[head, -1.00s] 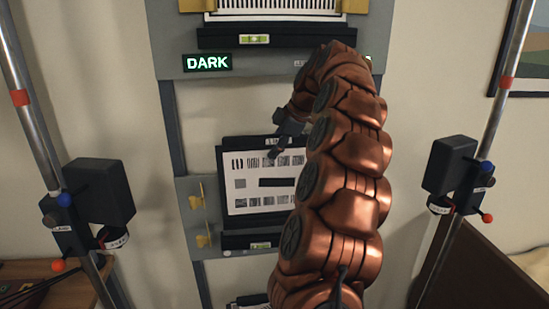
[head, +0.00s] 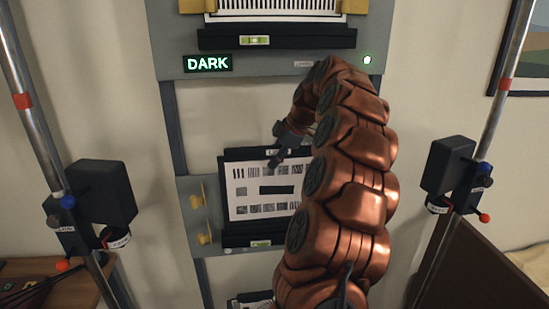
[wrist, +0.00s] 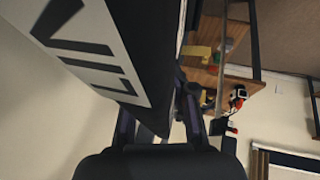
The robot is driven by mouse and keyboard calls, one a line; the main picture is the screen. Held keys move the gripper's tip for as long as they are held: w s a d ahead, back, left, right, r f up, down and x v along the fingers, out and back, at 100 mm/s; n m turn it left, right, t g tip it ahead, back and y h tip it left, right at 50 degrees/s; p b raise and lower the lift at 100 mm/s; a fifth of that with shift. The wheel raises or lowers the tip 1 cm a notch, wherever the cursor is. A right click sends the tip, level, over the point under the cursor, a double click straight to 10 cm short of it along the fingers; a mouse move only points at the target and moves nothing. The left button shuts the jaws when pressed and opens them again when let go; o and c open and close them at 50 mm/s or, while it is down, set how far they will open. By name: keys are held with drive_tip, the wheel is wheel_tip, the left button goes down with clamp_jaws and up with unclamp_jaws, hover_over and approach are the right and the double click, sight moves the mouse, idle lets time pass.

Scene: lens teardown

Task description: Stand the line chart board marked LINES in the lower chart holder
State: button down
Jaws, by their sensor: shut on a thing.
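The line chart board (head: 262,204) is a white sheet with short line patterns and a dark centre bar, on a black backing. Part of its label shows at the top edge, and large letters show close up in the wrist view (wrist: 95,45). My gripper (head: 274,158) is shut on the board's top edge. The lower chart holder (head: 192,222) is a grey plate with yellow clips at the left and a black ledge (head: 232,240) below. The board is in front of the holder, its lower edge at the ledge. I cannot tell whether it rests there. My arm hides the right side.
An upper holder (head: 325,40) carries a striped chart, with a lit DARK sign (head: 208,63) below it. Lamp stands with black heads (head: 100,190) (head: 447,165) flank the rail left and right. A wooden table (head: 70,290) is at lower left.

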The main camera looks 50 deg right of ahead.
drive_tip(key=shift+f+b, duration=0.5)
drive_tip(key=shift+b, duration=0.1)
drive_tip(key=c, duration=0.9)
unclamp_jaws()
drive_tip(key=shift+r, duration=0.1)
drive_tip(key=shift+c, duration=0.2)
drive_tip(key=shift+r, duration=0.1)
drive_tip(key=shift+s+d+r+p, duration=0.1)
drive_tip(key=shift+s+r+p, duration=0.05)
drive_tip(key=shift+r+p, duration=0.35)
drive_tip(key=shift+b+v, duration=0.6)
drive_tip(key=shift+v, duration=1.4)
drive_tip(key=s+d+b, duration=0.2)
drive_tip(key=s+d, duration=0.2)
drive_tip(key=s, duration=0.7)
drive_tip(key=shift+s+d+r, duration=0.2)
drive_tip(key=shift+d+r, duration=0.05)
